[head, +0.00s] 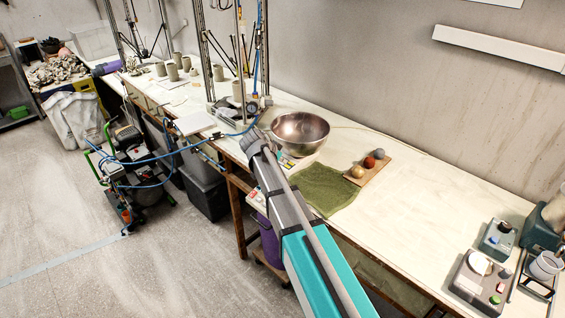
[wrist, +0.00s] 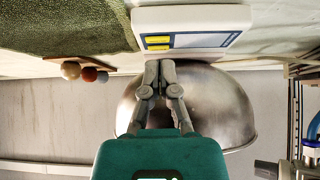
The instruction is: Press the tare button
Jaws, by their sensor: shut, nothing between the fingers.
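In the wrist view, where the scene appears upside down, a white scale (wrist: 228,14) has a blue-framed display (wrist: 200,40) and two yellow buttons (wrist: 158,42) beside it. I cannot read which one is the tare button. My gripper (wrist: 160,64) is shut and empty, its fingertips close to the yellow buttons in the picture. I cannot tell whether they touch. A metal bowl (wrist: 228,100) is at the scale, behind the fingers. In the head view, the bowl (head: 300,130) shows at the scale, and my arm hides part of the scale and the gripper.
A green cloth (head: 328,190) lies right of the scale. A board (head: 372,170) with three small balls is beyond it. Delta-printer frames and clay cups (head: 172,72) stand to the left. Devices (head: 478,280) stand at the far right; bare tabletop (head: 435,205) lies between.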

